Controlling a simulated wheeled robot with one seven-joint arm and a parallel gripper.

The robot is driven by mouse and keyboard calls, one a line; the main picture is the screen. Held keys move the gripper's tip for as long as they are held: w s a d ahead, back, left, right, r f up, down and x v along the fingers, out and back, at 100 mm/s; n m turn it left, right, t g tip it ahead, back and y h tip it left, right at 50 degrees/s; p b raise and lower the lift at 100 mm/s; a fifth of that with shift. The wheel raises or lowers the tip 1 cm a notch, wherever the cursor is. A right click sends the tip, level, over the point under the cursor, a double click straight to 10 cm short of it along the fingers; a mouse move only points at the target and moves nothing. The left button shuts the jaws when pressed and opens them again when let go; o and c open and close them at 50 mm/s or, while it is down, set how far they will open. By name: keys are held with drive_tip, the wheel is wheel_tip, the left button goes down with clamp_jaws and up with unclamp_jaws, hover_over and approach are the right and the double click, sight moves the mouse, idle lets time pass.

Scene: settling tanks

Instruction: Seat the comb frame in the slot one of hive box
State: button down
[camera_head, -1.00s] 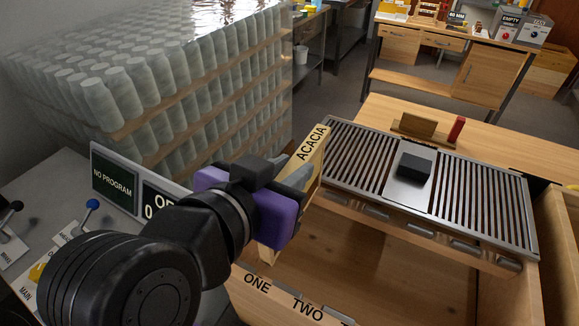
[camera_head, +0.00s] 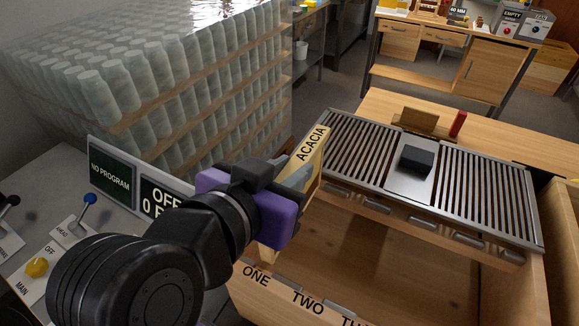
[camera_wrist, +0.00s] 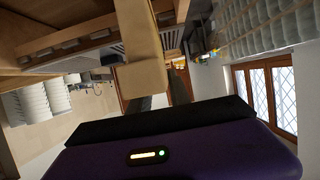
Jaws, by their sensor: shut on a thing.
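The comb frame (camera_head: 312,148), a pale wooden piece marked ACACIA, is held tilted in the head view. My gripper (camera_head: 296,180), black with a purple body, is shut on it and hides much of its middle. A lower wooden end of the frame shows just behind the ONE label. The hive box (camera_head: 385,262) is an open wooden box with ONE and TWO marked on its front rim. The frame is over the box's left end, by slot one (camera_head: 257,276). I cannot tell whether it touches the slot. In the wrist view, a wooden part of the frame (camera_wrist: 140,62) shows ahead of my gripper.
A slatted metal rack (camera_head: 465,205) with a black block (camera_head: 417,159) lies across the box's back. A control panel (camera_head: 113,176) with levers stands left. Stacked jars (camera_head: 190,85) fill the back left. A wooden bench (camera_head: 450,60) stands behind.

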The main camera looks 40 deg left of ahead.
sight(264, 251)
drive_tip(key=shift+f+b, duration=4.2)
drive_tip(key=shift+f, duration=2.25)
drive_tip(key=c, duration=1.3)
unclamp_jaws()
drive_tip(key=shift+c, duration=0.2)
drive_tip(key=shift+o, duration=1.1)
drive_tip(key=shift+f, duration=0.1)
drive_tip(key=shift+v, duration=4)
drive_tip(key=shift+w, duration=0.1)
